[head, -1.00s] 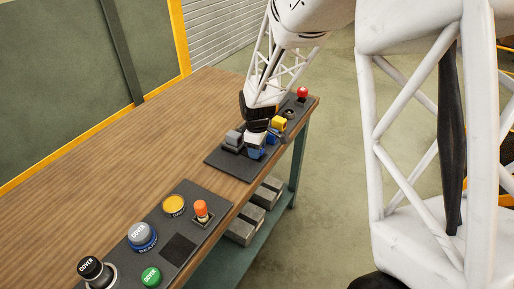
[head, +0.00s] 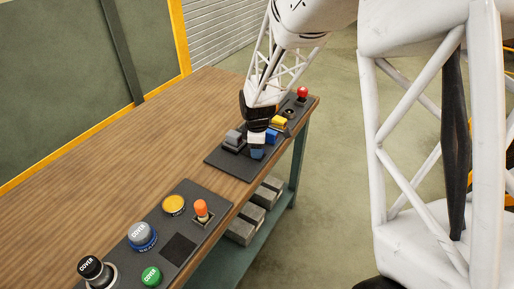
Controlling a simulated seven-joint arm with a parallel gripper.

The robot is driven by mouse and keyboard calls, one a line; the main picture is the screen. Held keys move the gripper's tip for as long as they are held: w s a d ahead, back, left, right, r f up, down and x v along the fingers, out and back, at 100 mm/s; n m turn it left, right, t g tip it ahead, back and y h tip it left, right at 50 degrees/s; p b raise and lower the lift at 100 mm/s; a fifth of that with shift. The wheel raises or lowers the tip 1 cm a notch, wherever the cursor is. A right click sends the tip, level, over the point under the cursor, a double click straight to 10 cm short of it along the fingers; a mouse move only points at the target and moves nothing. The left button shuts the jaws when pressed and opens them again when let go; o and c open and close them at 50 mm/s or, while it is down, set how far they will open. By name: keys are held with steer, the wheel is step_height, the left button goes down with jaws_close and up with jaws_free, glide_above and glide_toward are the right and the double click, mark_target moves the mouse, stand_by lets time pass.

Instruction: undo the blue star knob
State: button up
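My gripper (head: 257,146) points down over the far dark panel (head: 220,160) on the bench. A small blue part (head: 257,155) shows right at its fingertips. I cannot tell whether this is the blue star knob, as the fingers cover most of it and no star shape shows. Another blue piece (head: 271,136) sits just right of the fingers, beside a yellow piece (head: 279,122). Whether the fingers are open or shut, or touch the blue part, is too small to tell.
The far panel also bears a grey part (head: 234,137) left of the gripper and a red knob (head: 302,92) at its far end. A near panel (head: 205,232) holds several buttons and an orange-topped switch (head: 201,208). The wooden bench top (head: 120,140) between is clear.

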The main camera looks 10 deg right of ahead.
steer(key=o, duration=0.4)
steer(key=shift+o, duration=0.2)
steer(key=shift+r, duration=3.9)
